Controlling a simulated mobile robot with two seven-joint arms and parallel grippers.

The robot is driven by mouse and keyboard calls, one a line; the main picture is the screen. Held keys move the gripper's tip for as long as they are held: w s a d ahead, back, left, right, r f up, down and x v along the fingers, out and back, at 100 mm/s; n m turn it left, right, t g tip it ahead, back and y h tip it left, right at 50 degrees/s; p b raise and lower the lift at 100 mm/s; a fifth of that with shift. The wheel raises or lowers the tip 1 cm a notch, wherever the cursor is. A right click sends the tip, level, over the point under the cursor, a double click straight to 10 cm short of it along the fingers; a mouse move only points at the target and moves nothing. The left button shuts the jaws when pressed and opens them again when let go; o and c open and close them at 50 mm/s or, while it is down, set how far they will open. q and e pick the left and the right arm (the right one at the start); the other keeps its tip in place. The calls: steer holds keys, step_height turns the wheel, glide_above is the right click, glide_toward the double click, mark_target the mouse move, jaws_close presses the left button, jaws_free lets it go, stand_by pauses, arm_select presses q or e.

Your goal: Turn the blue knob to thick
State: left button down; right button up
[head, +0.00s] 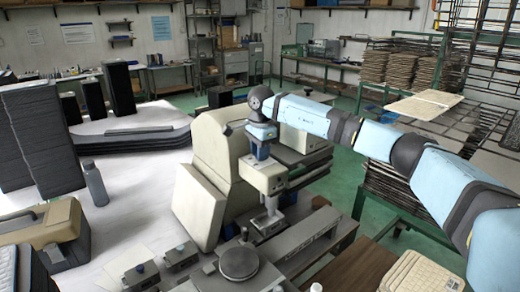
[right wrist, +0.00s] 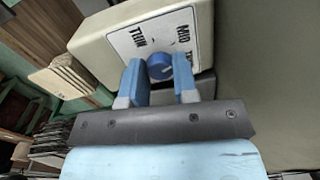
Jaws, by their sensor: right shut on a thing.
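The blue knob (right wrist: 158,68) sits on a white dial plate on top of a cream machine head (right wrist: 100,50). The plate carries the words THIN at left, MID at centre right and a partly hidden word starting with T further right. A pale mark shows on the knob's face, but I cannot tell exactly which word it points to. My right gripper (right wrist: 159,80) has its two blue fingers on either side of the knob, shut on it. In the head view my right gripper (head: 262,150) points down onto the cream head (head: 266,178). My left gripper is not in view.
The large cream machine body (head: 215,150) stands just left of my right gripper. A grey bottle (head: 96,185) and dark stacks (head: 40,135) are on the white table at left.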

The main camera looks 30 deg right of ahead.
steer(key=m, duration=0.3)
steer(key=shift+r+m+p, duration=0.1)
steer(key=shift+m+p, duration=0.3)
steer(key=m+p, duration=0.1)
steer(key=m, duration=0.4)
steer(key=shift+m, duration=0.6)
steer(key=o, duration=0.9)
steer(key=shift+o, duration=0.2)
step_height(320, 180, up, 14)
steer(key=b, duration=0.1)
steer(key=shift+s+a, duration=0.2)
steer(key=shift+a, duration=0.05)
